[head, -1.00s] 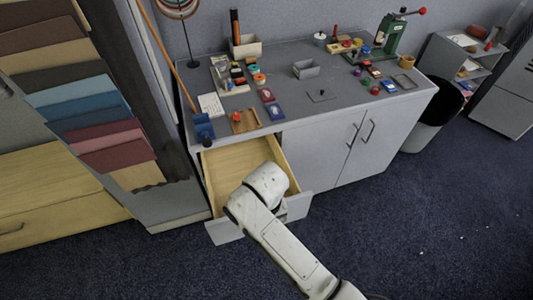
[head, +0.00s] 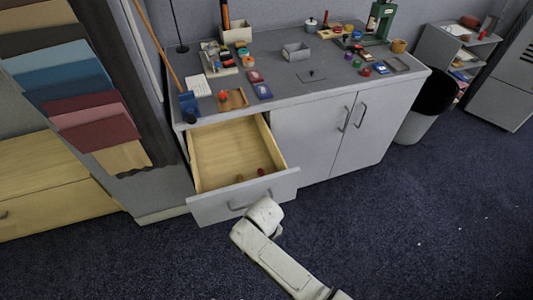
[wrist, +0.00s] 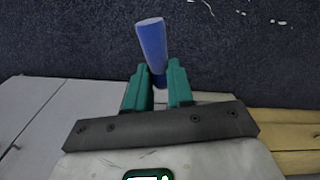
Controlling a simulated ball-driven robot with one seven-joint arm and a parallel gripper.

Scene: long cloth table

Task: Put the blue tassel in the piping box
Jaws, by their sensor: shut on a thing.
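My gripper (wrist: 158,82) is shut on a blue, tapered piece, which I take for the blue tassel (wrist: 151,40). In the wrist view it sticks out beyond the teal fingers, with dark carpet behind it. In the head view my arm's end is low, in front of the open drawer, and the fingers and tassel are hidden. A small grey open box (head: 296,53) stands on the cabinet top. No label is readable, so I cannot tell if it is the piping box.
The open wooden drawer (head: 222,155) holds small red and brown pieces near its front. The cabinet top (head: 330,82) carries several small coloured items, a wooden tray (head: 233,99) and a green press (head: 380,22).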

